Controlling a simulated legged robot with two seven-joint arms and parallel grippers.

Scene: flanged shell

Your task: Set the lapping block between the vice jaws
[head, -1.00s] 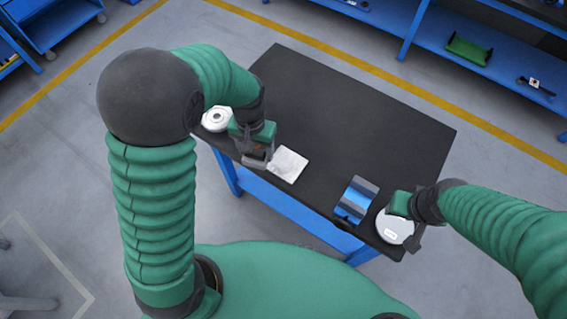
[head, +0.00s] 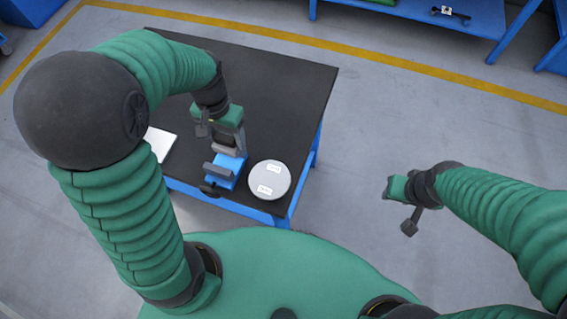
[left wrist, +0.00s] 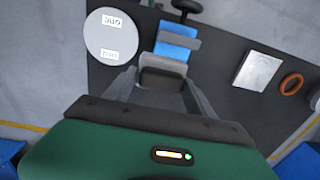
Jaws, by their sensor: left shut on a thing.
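The blue vice (head: 225,180) with grey jaws stands near the table's front edge; it also shows in the left wrist view (left wrist: 174,51). Its near jaw (head: 217,170) is visible; the far jaw is hidden by my gripper and the block. My left gripper (head: 227,148) is shut on the grey lapping block (left wrist: 162,72), which sits between the two fingers in the left wrist view. The block is over the far part of the vice; I cannot tell its height above it. My right gripper (head: 397,190) is off the table to the right, its fingers unclear.
A round grey disc (head: 269,180) with two white labels lies just right of the vice. A pale square plate (head: 160,143) lies left of it. An orange ring (left wrist: 291,83) lies beyond the plate in the left wrist view. The black tabletop (head: 285,90) behind is clear.

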